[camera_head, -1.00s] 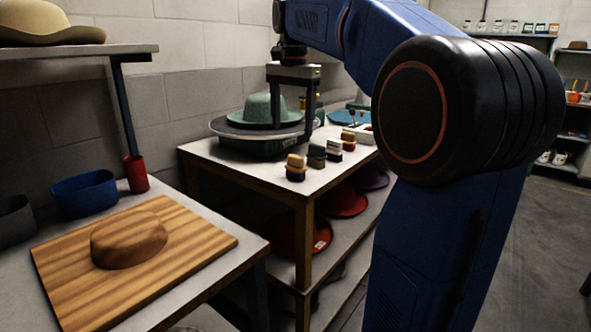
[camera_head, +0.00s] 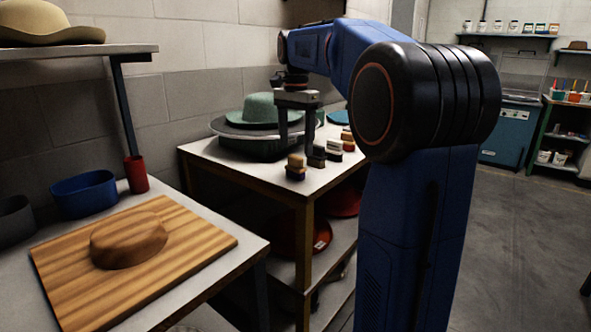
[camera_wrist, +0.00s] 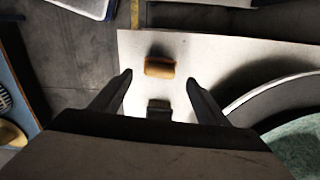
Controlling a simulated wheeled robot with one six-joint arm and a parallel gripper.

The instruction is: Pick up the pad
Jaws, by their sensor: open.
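Several small block-like pads stand in a row on the white table. The front pad, with a tan top and dark base, shows in the head view (camera_head: 295,167) and, as an orange-brown block, in the wrist view (camera_wrist: 160,67). A dark pad (camera_head: 317,157) is just behind it and also shows in the wrist view (camera_wrist: 158,108). I cannot tell which one the task means. My gripper (camera_head: 297,147) is open, pointing down above the row. In the wrist view, its fingertips (camera_wrist: 159,77) appear on either side of the front pad, with nothing held.
A green hat (camera_head: 262,108) on a round dark-brimmed stand is close to the gripper at the left. Red hats (camera_head: 290,232) lie on the shelf below. A wooden board (camera_head: 190,245) with a brown hat form is on the nearer table.

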